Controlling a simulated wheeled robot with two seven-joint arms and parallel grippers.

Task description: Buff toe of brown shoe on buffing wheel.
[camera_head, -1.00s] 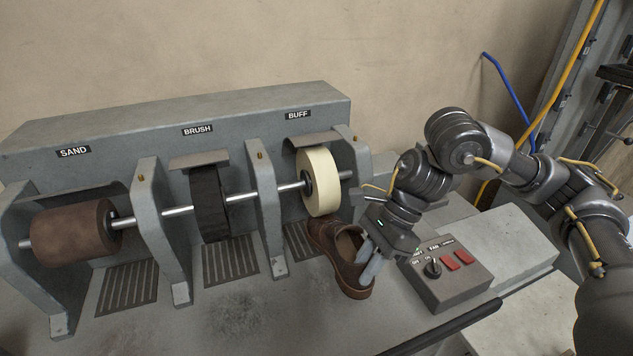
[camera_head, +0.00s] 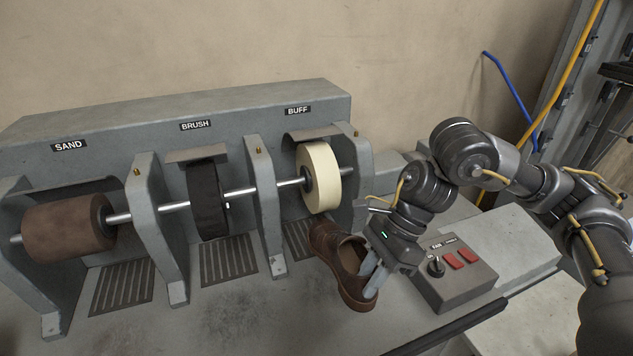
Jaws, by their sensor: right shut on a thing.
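The brown shoe (camera_head: 340,262) is held at its heel end by my right gripper (camera_head: 369,278), which is shut on it. Its toe points up and left, just below the cream buffing wheel (camera_head: 319,177) under the BUFF label. The toe looks close to the wheel's lower edge; I cannot tell if they touch. The fingers partly hide the shoe's opening and heel. My left gripper does not show.
A dark brush wheel (camera_head: 208,200) and a brown sanding drum (camera_head: 70,228) share the shaft to the left. Grey brackets (camera_head: 264,205) stand between the wheels. A control box (camera_head: 452,272) with red buttons sits right of the shoe. The bench front is clear.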

